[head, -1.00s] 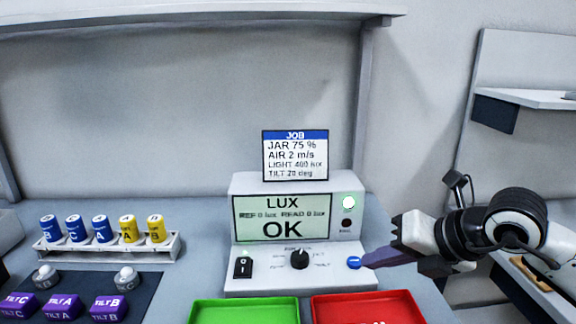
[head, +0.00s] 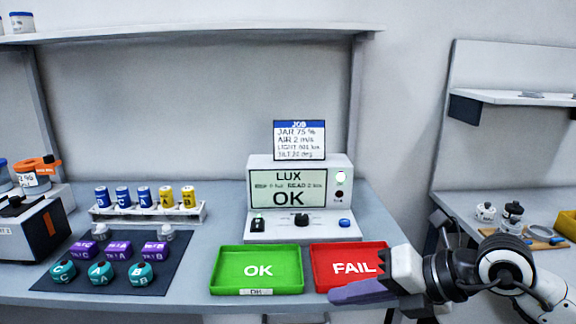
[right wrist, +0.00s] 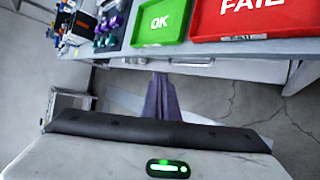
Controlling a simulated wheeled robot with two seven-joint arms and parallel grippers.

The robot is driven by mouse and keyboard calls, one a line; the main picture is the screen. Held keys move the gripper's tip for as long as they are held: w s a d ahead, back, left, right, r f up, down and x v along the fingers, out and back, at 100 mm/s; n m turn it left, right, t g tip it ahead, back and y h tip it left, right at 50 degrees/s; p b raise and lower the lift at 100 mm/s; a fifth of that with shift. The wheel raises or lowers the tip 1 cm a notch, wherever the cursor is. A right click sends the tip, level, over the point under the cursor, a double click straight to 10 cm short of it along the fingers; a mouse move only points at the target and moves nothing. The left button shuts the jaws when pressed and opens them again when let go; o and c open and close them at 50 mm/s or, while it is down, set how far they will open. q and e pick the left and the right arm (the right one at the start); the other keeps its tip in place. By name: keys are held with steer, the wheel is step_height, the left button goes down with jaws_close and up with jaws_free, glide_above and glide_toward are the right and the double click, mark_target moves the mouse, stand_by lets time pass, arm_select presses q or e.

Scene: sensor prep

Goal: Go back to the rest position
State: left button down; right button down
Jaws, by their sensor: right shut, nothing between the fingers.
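My right gripper (head: 362,292) is shut and empty in the head view, in front of the red FAIL tray (head: 322,268) and over its front right corner. Its purple fingers point left. In the right wrist view the closed fingers (right wrist: 161,98) hang over the floor, just off the front edge of the table. My left gripper is not in view.
A grey test device (head: 338,175) with an LUX OK screen stands behind the green OK tray (head: 222,288). A rack (head: 150,214) of blue and yellow cylinders and a dark mat (head: 175,280) with purple and teal pieces are on the left. A side bench stands at right.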

steer(key=s+a+r+m+g+y, duration=0.1)
steer(key=s+a+r+m+y, duration=0.1)
steer(key=s+a+y, duration=0.5)
steer(key=w+d+f+m+t+h, duration=0.2)
steer(key=d+f+m+t+h, duration=0.35)
steer(key=m, duration=0.65)
steer(key=w+d+f+m+t+h, duration=0.1)
steer(key=d+f+m+t+h, duration=0.25)
steer(key=f+m+t, duration=0.5)
steer(key=s+d+f+m+g+h, duration=0.2)
steer(key=s+f+m+g, duration=0.3)
steer(key=s+f, duration=0.4)
steer(key=s+d+f+m+g+h, duration=0.2)
steer(key=s+f+m+g, duration=0.3)
steer(key=s+f, duration=0.4)
step_height(320, 180, down, 6)
steer(key=shift+d+r+m+h, duration=0.2)
steer(key=shift+d+m+h, duration=0.05)
steer(key=shift+m+h, duration=0.1)
steer(key=shift+w, duration=0.1)
